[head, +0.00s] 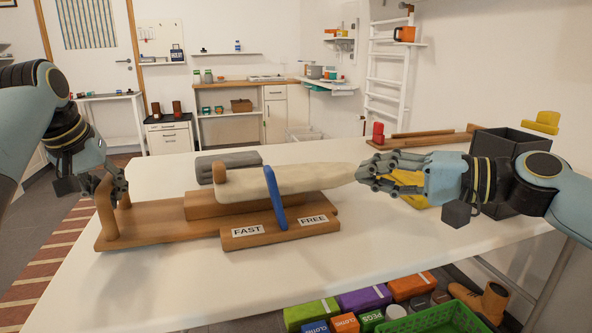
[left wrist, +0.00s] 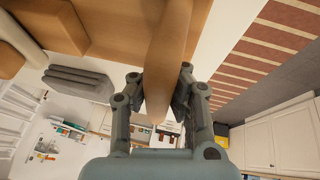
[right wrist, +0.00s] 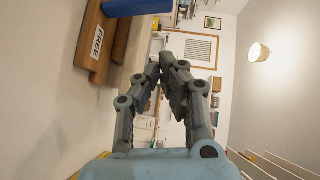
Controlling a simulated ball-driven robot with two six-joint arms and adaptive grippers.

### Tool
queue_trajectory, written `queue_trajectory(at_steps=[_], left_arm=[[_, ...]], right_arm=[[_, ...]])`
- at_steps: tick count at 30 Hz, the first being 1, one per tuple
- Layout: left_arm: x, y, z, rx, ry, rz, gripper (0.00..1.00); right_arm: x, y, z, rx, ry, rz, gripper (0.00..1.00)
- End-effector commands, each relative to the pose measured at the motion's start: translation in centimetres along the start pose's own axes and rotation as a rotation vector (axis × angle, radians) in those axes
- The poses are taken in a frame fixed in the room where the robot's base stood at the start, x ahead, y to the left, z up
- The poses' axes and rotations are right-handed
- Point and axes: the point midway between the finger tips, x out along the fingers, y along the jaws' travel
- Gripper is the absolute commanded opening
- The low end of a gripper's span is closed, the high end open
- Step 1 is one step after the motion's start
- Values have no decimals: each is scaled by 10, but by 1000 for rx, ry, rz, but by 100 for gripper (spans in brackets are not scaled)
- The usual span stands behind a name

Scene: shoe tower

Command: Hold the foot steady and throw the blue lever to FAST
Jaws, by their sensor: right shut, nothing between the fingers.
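The wooden device (head: 160,224) lies on the white table with a long cream foot-like form (head: 310,181) above it. The blue lever (head: 275,198) leans slightly left between the FAST label (head: 248,231) and the FREE label (head: 313,220); it also shows in the right wrist view (right wrist: 138,7). My left gripper (head: 112,188) has its fingers on both sides of a wooden post (left wrist: 168,60) at the device's left end and appears closed on it. My right gripper (head: 366,175) is shut and empty at the form's right tip; I cannot tell whether they touch.
A grey roll (head: 228,165) lies behind the device. A dark box (head: 510,150), a yellow object (head: 408,190) and a wooden rack (head: 425,139) are at the right. Coloured boxes (head: 365,299) sit below the front edge.

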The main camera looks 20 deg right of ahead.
Motion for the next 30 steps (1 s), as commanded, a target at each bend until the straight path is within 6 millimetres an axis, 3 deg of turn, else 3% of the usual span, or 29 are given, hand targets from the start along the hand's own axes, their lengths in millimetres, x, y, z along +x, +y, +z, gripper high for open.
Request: queue_trajectory(at_steps=[4,8,20,30], left_arm=[[-1,1,-1,1,4,2,0],[-1,1,-1,1,4,2,0],[-1,1,-1,2,3,2,0],[-1,1,-1,2,3,2,0]], right_arm=[[2,-10,-12,-37,4,6,0],[18,-11,-11,-36,5,0,0],[101,-11,-11,-33,4,2,0],[125,-8,16,-35,6,7,0]])
